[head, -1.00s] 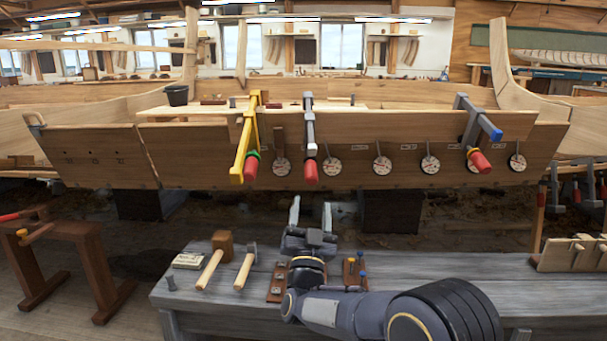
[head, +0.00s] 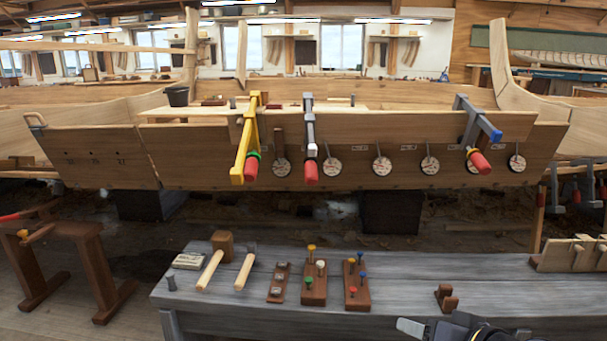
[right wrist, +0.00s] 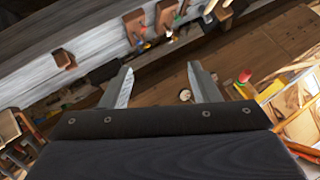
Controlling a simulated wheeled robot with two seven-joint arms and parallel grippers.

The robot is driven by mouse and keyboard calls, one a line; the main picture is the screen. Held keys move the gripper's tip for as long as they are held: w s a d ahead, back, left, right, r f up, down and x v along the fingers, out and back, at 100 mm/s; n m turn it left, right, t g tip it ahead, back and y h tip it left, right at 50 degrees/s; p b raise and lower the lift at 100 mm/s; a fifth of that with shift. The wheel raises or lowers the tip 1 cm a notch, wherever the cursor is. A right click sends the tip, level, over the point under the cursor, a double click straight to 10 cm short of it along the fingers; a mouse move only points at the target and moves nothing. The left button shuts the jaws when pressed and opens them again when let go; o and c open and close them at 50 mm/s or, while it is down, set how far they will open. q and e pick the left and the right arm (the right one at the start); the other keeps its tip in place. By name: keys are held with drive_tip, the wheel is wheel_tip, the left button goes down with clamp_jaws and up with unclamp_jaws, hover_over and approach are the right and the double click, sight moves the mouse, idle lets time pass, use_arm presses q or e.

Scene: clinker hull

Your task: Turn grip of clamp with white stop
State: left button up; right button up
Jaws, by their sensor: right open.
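Three clamps hang on the hull plank in the head view. The left clamp (head: 246,140) is yellow, with a green stop above its red grip (head: 251,168). The middle clamp (head: 309,125) is grey, with a red grip (head: 311,171); a small pale collar shows above that grip, but its colour is hard to tell. The right clamp (head: 475,122) is grey with a blue end and a tilted red grip (head: 479,161). My right gripper (right wrist: 160,88) is open and empty; in the head view it is low at the bottom right, well below the clamps. My left gripper is out of view.
A grey bench (head: 400,275) runs in front of the hull. On it are mallets (head: 211,268), wooden blocks with coloured pegs (head: 314,285), a small brown block (head: 446,299) and a slotted rack (head: 570,254) at right. Round labelled discs (head: 382,166) hang along the plank.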

drive_tip(key=s+f+g, duration=0.2)
drive_tip(key=s+f, duration=0.2)
drive_tip(key=s, duration=0.4)
drive_tip(key=s+f+g, duration=0.3)
drive_tip(key=s+f, duration=0.1)
drive_tip(key=s, duration=0.5)
wheel_tip(320, 180, up, 33)
drive_tip(key=p, duration=3.3)
drive_tip(key=shift+d+f, duration=0.15)
